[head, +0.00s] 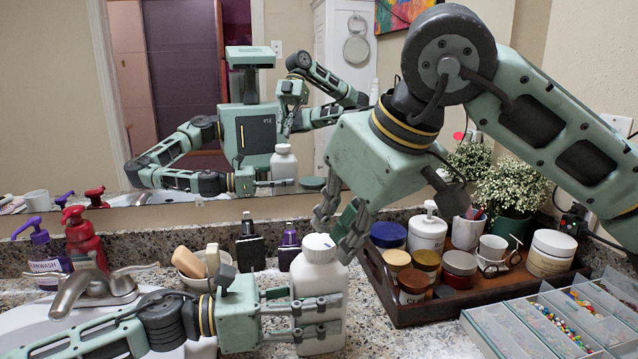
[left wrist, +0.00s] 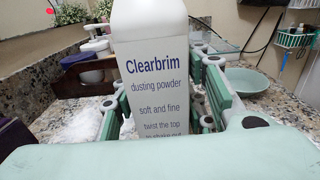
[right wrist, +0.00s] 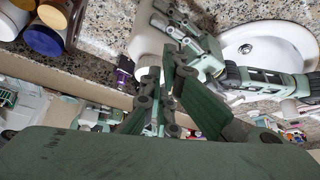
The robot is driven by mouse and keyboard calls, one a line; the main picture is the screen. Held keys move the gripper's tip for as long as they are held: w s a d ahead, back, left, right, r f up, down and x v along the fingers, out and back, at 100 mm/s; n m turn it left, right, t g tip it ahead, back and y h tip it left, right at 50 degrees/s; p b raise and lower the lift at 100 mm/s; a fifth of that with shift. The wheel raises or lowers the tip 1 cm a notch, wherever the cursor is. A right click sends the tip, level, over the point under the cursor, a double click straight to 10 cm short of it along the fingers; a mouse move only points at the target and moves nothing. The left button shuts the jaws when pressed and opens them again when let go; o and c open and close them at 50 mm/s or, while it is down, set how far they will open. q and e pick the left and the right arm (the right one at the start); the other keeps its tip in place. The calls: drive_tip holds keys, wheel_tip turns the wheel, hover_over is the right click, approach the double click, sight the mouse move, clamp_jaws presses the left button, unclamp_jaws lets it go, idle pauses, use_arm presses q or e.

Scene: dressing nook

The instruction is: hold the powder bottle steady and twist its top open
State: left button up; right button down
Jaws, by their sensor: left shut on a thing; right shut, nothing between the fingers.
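The powder bottle (head: 318,278) is white and stands upright on the counter in the head view. Its printed label faces the left wrist view (left wrist: 152,85). My left gripper (head: 318,318) is shut on the bottle's lower body, with fingers on either side. The white ribbed top (head: 319,246) is on the bottle; whether it is loose cannot be told. My right gripper (head: 340,232) points down beside the top, shut and empty. I cannot tell if it touches the top. In the right wrist view its fingers partly hide the top (right wrist: 148,73).
A wooden tray (head: 400,312) of jars stands right of the bottle, with a clear bead organiser (head: 530,330) in front. The sink and tap (head: 95,288), a soap bowl (head: 195,275) and dark bottles (head: 250,247) are left and behind. A mirror backs the counter.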

sight(332, 256)
drive_tip(key=shift+f, duration=1.35)
drive_tip(key=shift+w+a, duration=0.2)
drive_tip(key=shift+w, duration=0.2)
use_arm(q)
drive_tip(key=shift+s, duration=0.1)
use_arm(e)
drive_tip(key=shift+w+d, duration=0.3)
drive_tip(key=shift+d, duration=0.05)
drive_tip(key=shift+w+d, duration=0.1)
drive_tip(key=shift+d, duration=0.15)
drive_tip(key=shift+s+d, duration=0.15)
drive_tip(key=shift+s, duration=0.15)
wheel_tip(332, 256, up, 6)
idle(0.4)
